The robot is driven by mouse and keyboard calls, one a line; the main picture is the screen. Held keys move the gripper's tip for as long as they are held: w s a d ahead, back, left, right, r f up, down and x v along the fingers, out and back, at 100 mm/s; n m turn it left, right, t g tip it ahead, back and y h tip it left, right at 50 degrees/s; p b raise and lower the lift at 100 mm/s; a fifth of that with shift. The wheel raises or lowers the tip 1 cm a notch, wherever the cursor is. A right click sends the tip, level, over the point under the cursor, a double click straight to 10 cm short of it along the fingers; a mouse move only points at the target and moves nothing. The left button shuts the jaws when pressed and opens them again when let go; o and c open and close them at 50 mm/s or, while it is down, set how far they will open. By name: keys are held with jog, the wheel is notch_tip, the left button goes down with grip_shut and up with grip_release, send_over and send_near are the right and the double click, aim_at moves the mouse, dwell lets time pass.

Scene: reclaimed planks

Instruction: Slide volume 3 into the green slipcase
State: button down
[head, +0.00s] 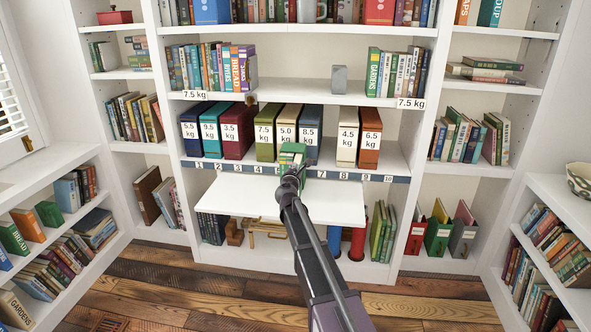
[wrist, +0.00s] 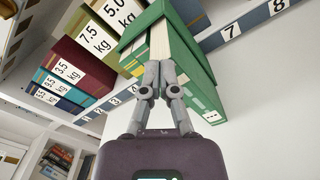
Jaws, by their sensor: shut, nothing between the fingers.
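A green block (head: 292,150) stands at the front of the middle shelf, below the tan and navy boxes.
Weight-labelled boxes (head: 234,131) line the middle shelf, with a blue numbered strip (head: 340,176) along its edge. A clear white board (head: 250,198) juts out below. Red, green and grey files (head: 437,238) stand at lower right. Plank floor (head: 180,290) is open at lower left.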

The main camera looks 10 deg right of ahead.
aim_at(298, 160)
jog(key=shift+x, duration=3)
dwell(1.3)
jog(key=shift+s, duration=0.15)
jog(key=shift+v, duration=1.35)
jog(key=v, duration=1.2)
